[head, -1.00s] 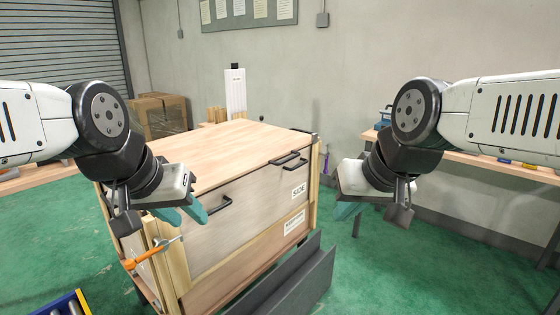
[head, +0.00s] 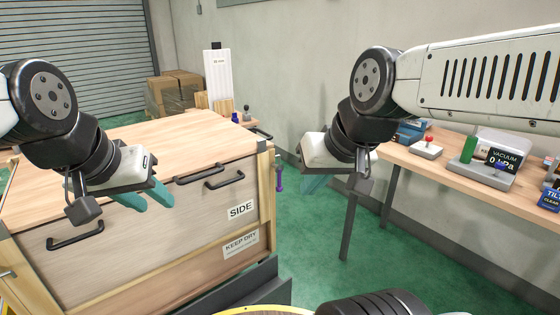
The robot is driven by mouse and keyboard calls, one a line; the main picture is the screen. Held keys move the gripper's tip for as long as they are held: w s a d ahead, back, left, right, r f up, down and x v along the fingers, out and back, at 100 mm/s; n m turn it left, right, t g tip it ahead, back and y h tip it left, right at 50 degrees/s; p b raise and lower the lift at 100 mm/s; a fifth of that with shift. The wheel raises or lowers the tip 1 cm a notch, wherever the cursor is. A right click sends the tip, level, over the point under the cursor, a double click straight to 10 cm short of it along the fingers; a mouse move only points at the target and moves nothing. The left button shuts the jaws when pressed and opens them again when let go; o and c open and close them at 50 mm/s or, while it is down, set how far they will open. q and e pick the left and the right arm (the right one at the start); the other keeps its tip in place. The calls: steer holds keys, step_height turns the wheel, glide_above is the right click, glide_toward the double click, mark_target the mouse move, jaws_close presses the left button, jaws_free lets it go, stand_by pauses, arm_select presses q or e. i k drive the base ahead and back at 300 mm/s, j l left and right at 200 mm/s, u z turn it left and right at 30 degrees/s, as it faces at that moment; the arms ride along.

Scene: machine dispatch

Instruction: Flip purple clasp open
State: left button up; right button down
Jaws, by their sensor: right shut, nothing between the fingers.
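The purple clasp (head: 279,174) hangs on the right corner post of the large wooden crate (head: 130,225). It is small, and I cannot tell how its lever stands. My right gripper (head: 315,183), with teal fingers, is shut and empty in the air to the right of the clasp, apart from it in the picture. My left gripper (head: 147,197) is in front of the crate's front panel, left of its middle. Its two teal fingers stand apart, with nothing between them.
Black handles (head: 224,179) stick out from the crate's front. A dark grey ledge (head: 240,290) lies low before it. A workbench (head: 440,173) with a vacuum gauge (head: 503,158) stands at the right. Green floor is clear between crate and bench.

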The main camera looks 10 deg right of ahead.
mark_target(279, 169)
steer(key=i+l+u, duration=0.1)
steer(key=i+l, duration=0.35)
steer(key=l, duration=0.2)
steer(key=i+l+u, duration=0.25)
steer(key=i+l, duration=0.2)
steer(key=l, duration=0.2)
steer(key=i+l+u, duration=0.1)
steer(key=l, duration=0.25)
steer(key=k+j, duration=0.15)
steer(key=k, duration=0.15)
steer(key=k+j+z, duration=0.1)
steer(key=k, duration=0.2)
